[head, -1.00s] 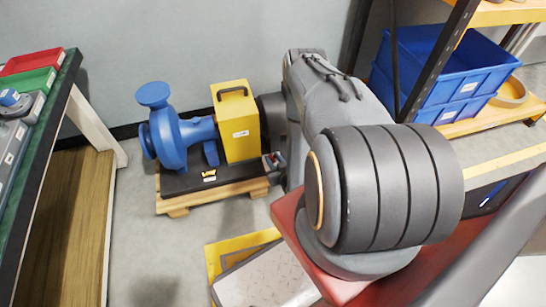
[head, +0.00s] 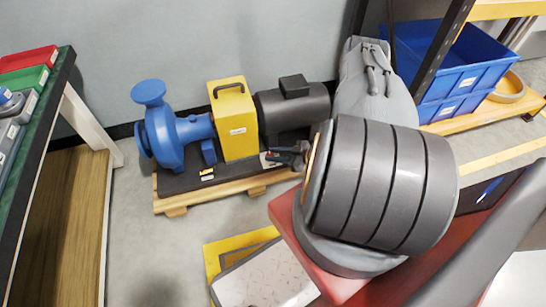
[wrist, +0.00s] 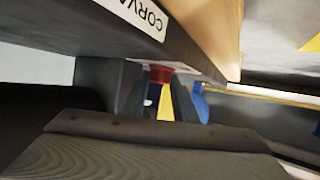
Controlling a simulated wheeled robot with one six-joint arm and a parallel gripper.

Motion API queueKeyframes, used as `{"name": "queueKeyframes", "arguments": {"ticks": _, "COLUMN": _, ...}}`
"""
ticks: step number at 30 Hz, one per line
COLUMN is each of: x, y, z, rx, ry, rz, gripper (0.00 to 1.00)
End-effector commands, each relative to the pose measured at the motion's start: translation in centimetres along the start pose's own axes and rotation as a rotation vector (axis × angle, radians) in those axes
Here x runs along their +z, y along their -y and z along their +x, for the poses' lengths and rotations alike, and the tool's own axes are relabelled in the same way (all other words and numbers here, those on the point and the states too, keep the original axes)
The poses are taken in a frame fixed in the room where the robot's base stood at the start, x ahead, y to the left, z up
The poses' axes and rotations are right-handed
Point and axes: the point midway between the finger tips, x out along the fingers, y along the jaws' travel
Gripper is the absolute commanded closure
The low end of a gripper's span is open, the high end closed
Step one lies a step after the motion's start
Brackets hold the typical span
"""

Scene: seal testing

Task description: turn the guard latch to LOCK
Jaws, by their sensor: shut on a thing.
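The yellow guard (head: 234,120) stands between the blue pump (head: 170,135) and the dark motor (head: 295,108) on a dark baseplate. My gripper (head: 275,156) is low at the guard's right foot, in front of the motor. In the wrist view, the fingers of my gripper (wrist: 160,98) are shut at a small red part (wrist: 160,74), which appears to be the guard latch. The fingers and arm hide most of the latch, so its angle and any LOCK mark cannot be read. A pale label (head: 270,164) shows beside the fingertips.
The pump unit sits on a wooden pallet (head: 175,205). A green-topped bench (head: 30,150) stands at the left and blue crates (head: 465,65) on a shelf at the right. A yellow-edged grey platform (head: 265,280) is in front. Floor between bench and pallet is clear.

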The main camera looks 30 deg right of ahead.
Motion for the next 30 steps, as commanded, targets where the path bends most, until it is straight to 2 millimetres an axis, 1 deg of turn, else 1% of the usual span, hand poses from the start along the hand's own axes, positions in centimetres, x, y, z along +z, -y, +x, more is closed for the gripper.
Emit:
{"name": "queueKeyframes", "arguments": {"ticks": 1, "x": 0.26, "y": -0.3, "z": 0.05, "rx": -0.012, "ry": 0.004, "rz": -0.009, "gripper": 0.97}}
{"name": "queueKeyframes", "arguments": {"ticks": 8, "x": 0.17, "y": -0.24, "z": 0.09, "rx": -0.062, "ry": 0.002, "rz": -0.027, "gripper": 0.97}}
{"name": "queueKeyframes", "arguments": {"ticks": 21, "x": 0.06, "y": -0.22, "z": 0.16, "rx": -0.072, "ry": 0.001, "rz": -0.032, "gripper": 0.97}}
{"name": "queueKeyframes", "arguments": {"ticks": 22, "x": 0.06, "y": -0.21, "z": 0.16, "rx": -0.072, "ry": 0.0, "rz": -0.032, "gripper": 0.73}}
{"name": "queueKeyframes", "arguments": {"ticks": 25, "x": 0.04, "y": -0.19, "z": 0.17, "rx": -0.072, "ry": 0.0, "rz": -0.032, "gripper": 0.56}}
{"name": "queueKeyframes", "arguments": {"ticks": 30, "x": 0.01, "y": -0.3, "z": 0.15, "rx": -0.07, "ry": -0.001, "rz": -0.032, "gripper": 0.56}}
